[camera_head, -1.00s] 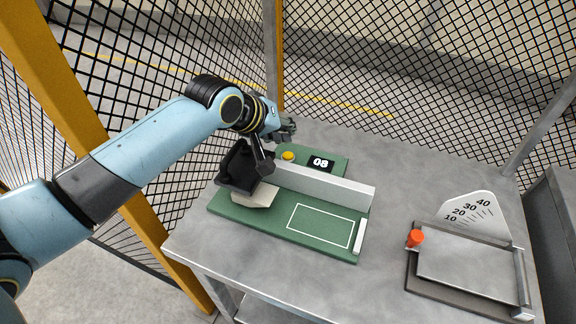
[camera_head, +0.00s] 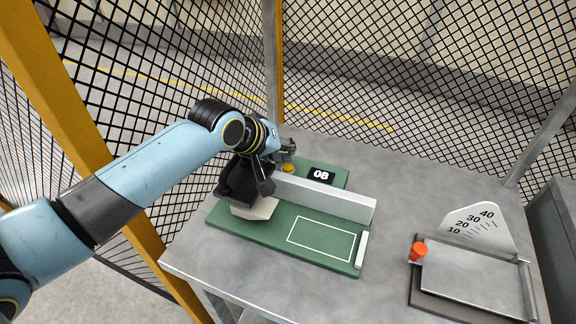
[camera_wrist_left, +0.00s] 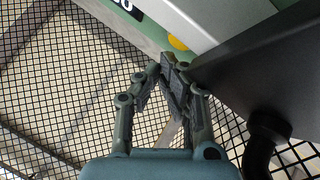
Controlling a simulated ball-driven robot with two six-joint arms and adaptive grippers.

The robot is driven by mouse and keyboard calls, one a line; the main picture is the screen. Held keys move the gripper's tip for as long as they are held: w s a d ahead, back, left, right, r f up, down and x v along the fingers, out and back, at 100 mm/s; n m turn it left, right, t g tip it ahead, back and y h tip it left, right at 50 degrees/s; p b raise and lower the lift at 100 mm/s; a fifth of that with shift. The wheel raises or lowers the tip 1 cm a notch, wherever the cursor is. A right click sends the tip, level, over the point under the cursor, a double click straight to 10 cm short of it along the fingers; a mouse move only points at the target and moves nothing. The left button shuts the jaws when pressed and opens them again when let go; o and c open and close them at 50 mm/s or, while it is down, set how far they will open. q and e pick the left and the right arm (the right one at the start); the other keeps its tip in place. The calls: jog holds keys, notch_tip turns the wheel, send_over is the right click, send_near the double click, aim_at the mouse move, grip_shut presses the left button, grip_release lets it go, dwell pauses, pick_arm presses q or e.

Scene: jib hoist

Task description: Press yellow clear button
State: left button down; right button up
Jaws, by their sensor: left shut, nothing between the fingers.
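The yellow button (camera_head: 288,168) is a round cap on the green base (camera_head: 330,186), left of a black display (camera_head: 321,175) reading "08". My left gripper (camera_head: 289,146) is shut and empty, just behind and over the button in the head view. In the left wrist view the shut fingertips (camera_wrist_left: 172,62) show close to the yellow button (camera_wrist_left: 177,43), which is partly cut off by the pale wall's edge. I cannot tell whether they touch it. My right gripper is not in view.
A pale upright wall (camera_head: 330,198) crosses the green base in front of the button. A black lever-like unit (camera_head: 240,185) on a pale foot stands close below my left wrist. A plate device with a numbered scale (camera_head: 478,228) and orange knob (camera_head: 418,251) sits at right.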

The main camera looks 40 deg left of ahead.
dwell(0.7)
pick_arm(q)
jog(key=shift+f, duration=0.4)
jog(key=shift+s, duration=0.1)
